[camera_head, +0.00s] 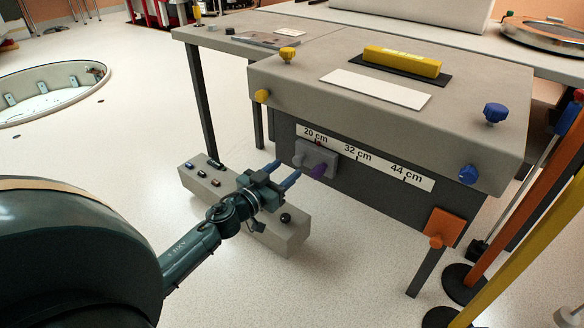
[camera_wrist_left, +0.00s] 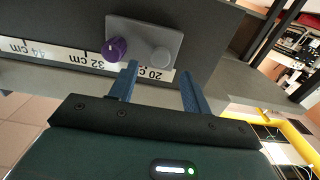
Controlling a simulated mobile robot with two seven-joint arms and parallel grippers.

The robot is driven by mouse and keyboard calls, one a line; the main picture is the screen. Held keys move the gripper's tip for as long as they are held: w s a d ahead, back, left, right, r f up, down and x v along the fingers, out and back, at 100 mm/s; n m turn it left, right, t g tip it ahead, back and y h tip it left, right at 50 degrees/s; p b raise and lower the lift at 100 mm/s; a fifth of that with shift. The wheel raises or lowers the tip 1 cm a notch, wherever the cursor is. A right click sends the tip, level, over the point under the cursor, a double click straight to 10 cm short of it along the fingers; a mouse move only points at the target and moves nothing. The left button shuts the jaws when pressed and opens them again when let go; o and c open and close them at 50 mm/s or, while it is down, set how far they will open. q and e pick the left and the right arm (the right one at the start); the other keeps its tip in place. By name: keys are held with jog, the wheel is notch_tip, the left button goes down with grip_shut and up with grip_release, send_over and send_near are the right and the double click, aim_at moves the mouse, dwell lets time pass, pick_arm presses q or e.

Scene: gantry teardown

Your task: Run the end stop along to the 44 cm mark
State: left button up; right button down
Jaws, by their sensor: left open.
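The end stop (camera_head: 309,153) is a grey plate on the front face of the grey bench. It sits just below the 20 cm label of the white scale strip (camera_head: 420,180), left of the 32 cm label. A purple knob (camera_head: 319,171) sticks out of it. The end stop also shows in the left wrist view (camera_wrist_left: 150,35), with its purple knob (camera_wrist_left: 115,48) and a round grey boss. My left gripper (camera_head: 289,169) is open and empty, just in front of the end stop. Its fingertips (camera_wrist_left: 160,72) appear apart from the knob. My right gripper is not in view.
A grey box (camera_head: 290,233) with small buttons stands below my left arm. An orange block (camera_head: 445,227) and blue knob (camera_head: 468,174) are at the bench's right end. Orange and yellow poles (camera_head: 555,180) stand at the right. The strip toward 44 cm looks clear.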

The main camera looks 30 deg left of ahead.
aim_at(296, 162)
pick_arm(q)
jog(key=shift+w+d, duration=0.15)
jog(key=shift+w, duration=1.8)
jog(key=shift+c, duration=0.2)
grip_shut()
